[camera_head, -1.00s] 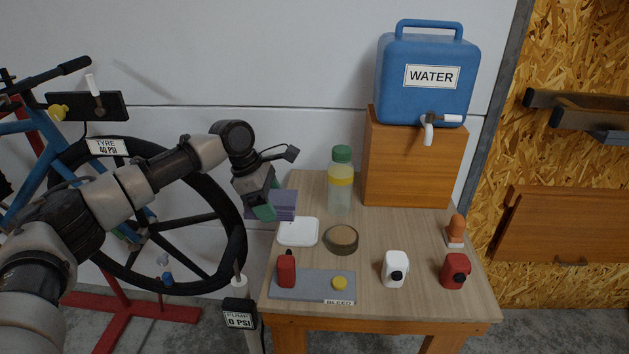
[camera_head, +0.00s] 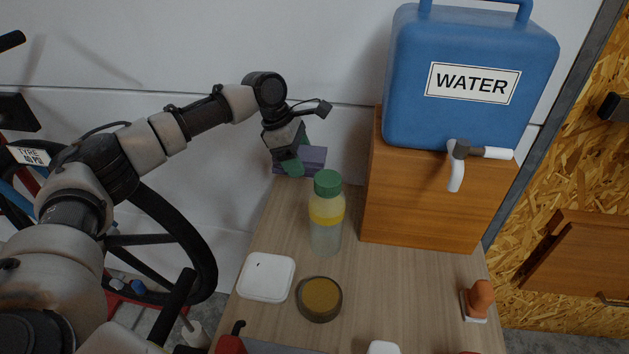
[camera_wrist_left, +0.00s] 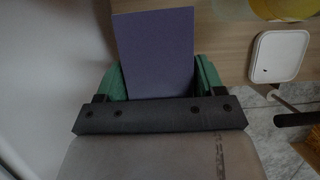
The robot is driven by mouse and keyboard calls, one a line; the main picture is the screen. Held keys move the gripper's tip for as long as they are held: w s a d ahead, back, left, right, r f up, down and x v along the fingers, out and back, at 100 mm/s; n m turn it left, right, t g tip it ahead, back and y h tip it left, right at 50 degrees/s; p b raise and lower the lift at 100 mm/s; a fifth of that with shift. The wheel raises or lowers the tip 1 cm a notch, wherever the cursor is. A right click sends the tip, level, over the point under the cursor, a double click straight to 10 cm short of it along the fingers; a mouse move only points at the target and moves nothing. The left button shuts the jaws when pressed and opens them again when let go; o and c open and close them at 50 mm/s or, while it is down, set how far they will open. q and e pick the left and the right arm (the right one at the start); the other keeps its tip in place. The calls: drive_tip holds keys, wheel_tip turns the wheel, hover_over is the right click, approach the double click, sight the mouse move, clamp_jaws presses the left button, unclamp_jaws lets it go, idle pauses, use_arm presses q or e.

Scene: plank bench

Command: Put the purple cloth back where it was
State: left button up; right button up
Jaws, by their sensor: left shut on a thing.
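The purple cloth (camera_head: 314,157) looks like a flat folded block at the back left corner of the bench top, close to the wall. My left gripper (camera_head: 291,168) is shut on it, with its green fingers at the cloth's left side. In the left wrist view the cloth (camera_wrist_left: 155,50) stands out between the green fingers (camera_wrist_left: 158,85). I cannot tell whether the cloth touches the bench top (camera_head: 400,280). My right gripper is not in view.
A green-capped bottle (camera_head: 326,220) stands just in front of the cloth. A wooden box (camera_head: 430,200) with a blue water container (camera_head: 465,110) is to the right. A white square dish (camera_head: 266,277) and a round tin (camera_head: 319,300) lie nearer. Bare bench top lies right of the tin.

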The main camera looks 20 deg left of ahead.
use_arm(q)
drive_tip(key=shift+w+r, duration=0.15)
drive_tip(key=shift+w, duration=0.05)
drive_tip(key=shift+s, duration=0.3)
hover_over(305, 201)
drive_tip(key=a, duration=0.1)
wheel_tip(305, 201, down, 5)
drive_tip(key=shift+s+a+f, duration=0.1)
drive_tip(key=shift+f, duration=0.1)
wheel_tip(305, 201, down, 3)
drive_tip(key=shift+p, duration=1.15)
drive_tip(key=shift+f, duration=0.5)
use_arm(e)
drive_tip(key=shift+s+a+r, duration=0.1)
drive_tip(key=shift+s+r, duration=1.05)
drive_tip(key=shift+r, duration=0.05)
use_arm(q)
drive_tip(key=shift+f, duration=0.3)
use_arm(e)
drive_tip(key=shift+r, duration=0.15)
use_arm(q)
drive_tip(key=shift+f+p, duration=0.3)
drive_tip(key=shift+p, duration=0.05)
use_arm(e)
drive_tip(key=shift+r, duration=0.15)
